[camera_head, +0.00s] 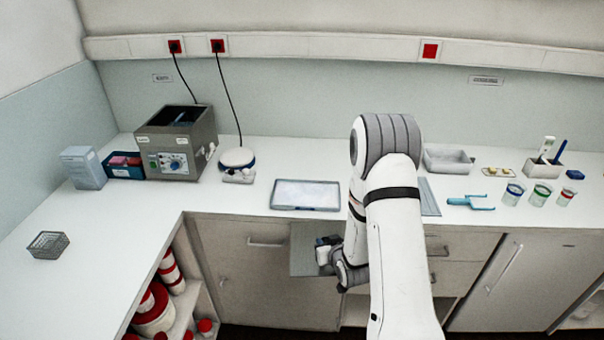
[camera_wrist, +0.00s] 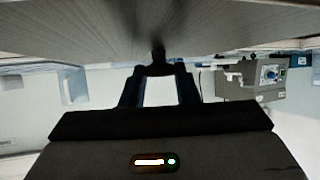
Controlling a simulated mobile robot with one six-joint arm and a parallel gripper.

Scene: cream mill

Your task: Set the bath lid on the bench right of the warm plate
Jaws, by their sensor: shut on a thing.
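The bath lid (camera_head: 304,262) shows in the head view as a grey flat panel in front of the cabinet fronts, at the bench's front edge. My gripper (camera_head: 325,252) is at its right side, partly hidden by my arm. In the wrist view my gripper (camera_wrist: 158,66) is shut on a small dark knob, with the lid's broad grey face (camera_wrist: 80,28) filling the top. The warm plate (camera_head: 237,158), round and white with a blue rim, stands on the bench (camera_head: 255,205). The grey bath (camera_head: 178,145) stands left of it, open on top.
Right of the warm plate lies a pale flat tray (camera_head: 306,194), with a narrow clear strip between them. A blue box (camera_head: 124,168) and a grey container (camera_head: 83,168) stand left of the bath. A cord hangs behind the warm plate.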

